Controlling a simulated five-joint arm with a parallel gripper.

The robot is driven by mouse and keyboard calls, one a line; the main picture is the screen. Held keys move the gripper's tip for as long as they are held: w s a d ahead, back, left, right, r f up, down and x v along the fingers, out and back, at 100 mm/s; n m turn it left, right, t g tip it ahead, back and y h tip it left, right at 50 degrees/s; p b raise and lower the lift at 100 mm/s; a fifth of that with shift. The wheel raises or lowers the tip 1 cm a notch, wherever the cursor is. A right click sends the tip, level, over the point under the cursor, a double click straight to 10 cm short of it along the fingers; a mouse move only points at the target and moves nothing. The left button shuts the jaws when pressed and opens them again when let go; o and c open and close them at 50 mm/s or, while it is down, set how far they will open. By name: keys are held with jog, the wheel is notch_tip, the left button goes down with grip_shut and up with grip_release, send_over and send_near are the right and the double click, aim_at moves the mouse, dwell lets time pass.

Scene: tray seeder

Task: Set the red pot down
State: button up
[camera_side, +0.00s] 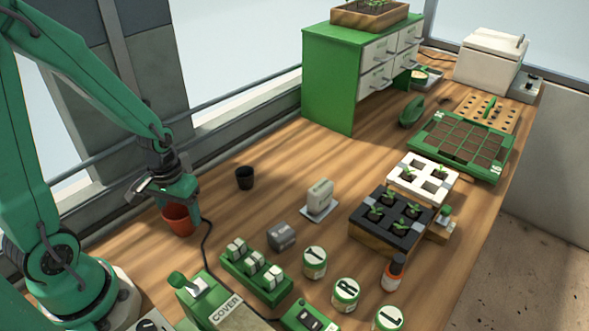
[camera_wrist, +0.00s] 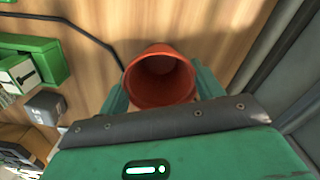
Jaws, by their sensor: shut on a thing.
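The red pot (camera_side: 177,220) is a terracotta-red, empty pot at the left of the wooden bench in the side view. My gripper (camera_side: 180,201) is above and around its rim, shut on it. In the wrist view the pot (camera_wrist: 160,79) is upright, mouth towards the camera, with a green finger of my gripper (camera_wrist: 161,90) on each side. The pot is at or very near the bench top; I cannot tell whether its base touches the wood.
A small black pot (camera_side: 244,178) stands to the right of the red pot. A black cable (camera_side: 207,245) runs close beside it. A green rack with white blocks (camera_side: 256,272) and a grey block (camera_side: 281,236) lie further right.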

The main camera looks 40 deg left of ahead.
jog(key=o, duration=1)
jog(key=shift+c, duration=0.2)
jog(key=shift+r, duration=0.1)
notch_tip(320, 180, up, 12)
jog(key=shift+r, duration=0.1)
dwell(0.6)
jog(key=s+d+r+m+t, duration=0.2)
jog(key=d+r+m+t, duration=0.2)
jog(key=r, duration=0.5)
jog(key=shift+s+d+m+t, duration=0.3)
jog(key=shift+d+t, duration=0.2)
jog(key=shift+t, duration=0.3)
